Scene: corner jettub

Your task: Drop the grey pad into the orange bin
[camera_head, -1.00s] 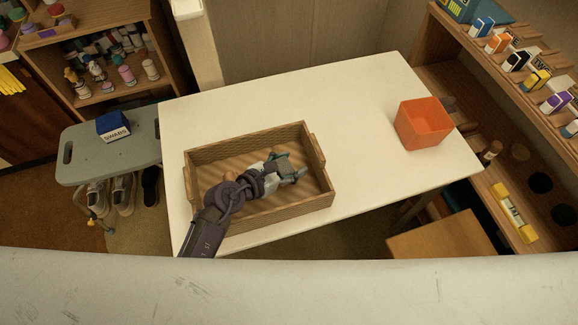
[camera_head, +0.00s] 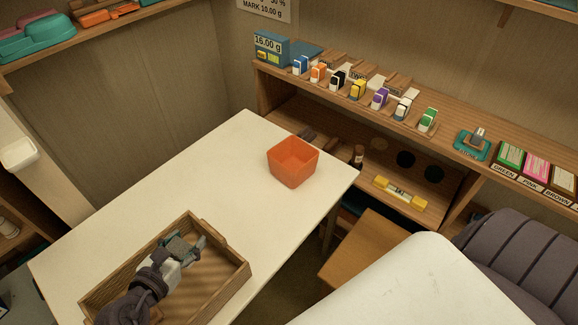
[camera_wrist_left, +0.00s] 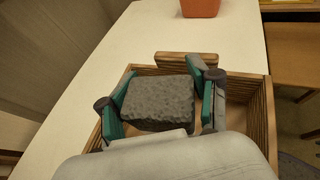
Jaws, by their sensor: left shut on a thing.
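The grey pad (camera_wrist_left: 158,103) is a rough dark-grey block between the teal-lined fingers of my left gripper (camera_wrist_left: 160,100) in the left wrist view. My left gripper (camera_head: 188,246) is shut on it, over the wooden tray (camera_head: 238,272), in the head view. The pad (camera_head: 178,248) is partly covered by the fingers there. The orange bin (camera_head: 292,162) stands open and upright on the white table, beyond the tray and to its right. Its lower part also shows at the top of the left wrist view (camera_wrist_left: 200,8). My right gripper is not in view.
The white table (camera_head: 215,170) is clear between the tray and the bin. A wooden shelf (camera_head: 440,135) with several small coloured boxes runs behind it. A wooden stool or box (camera_head: 370,250) and a dark ribbed chair back (camera_head: 520,255) are at the right.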

